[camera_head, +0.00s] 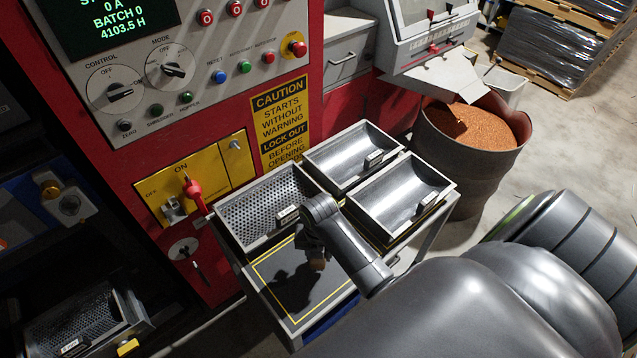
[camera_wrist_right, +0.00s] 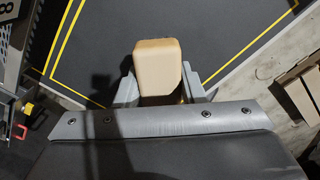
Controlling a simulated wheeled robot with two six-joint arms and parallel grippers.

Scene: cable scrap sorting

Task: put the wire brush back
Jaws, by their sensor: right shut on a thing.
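The wire brush shows in the right wrist view as a pale wooden block (camera_wrist_right: 156,66) between the two grey fingers of my right gripper (camera_wrist_right: 160,92). My right gripper is shut on it. In the head view my right gripper (camera_head: 314,246) hangs over the dark, yellow-lined mat (camera_head: 291,299) at the front of the stand, and a small brown bit of the brush (camera_head: 318,265) shows below it. A shadow lies on the mat. The bristles are hidden, and I cannot tell whether the brush touches the mat. My left gripper is not in view.
A perforated tray (camera_head: 235,211) and two smooth metal trays (camera_head: 333,155) (camera_head: 447,187) stand just behind the mat. The red machine panel with a red switch handle (camera_head: 194,191) rises at the left. A drum of copper granules (camera_head: 468,165) stands at the back right.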

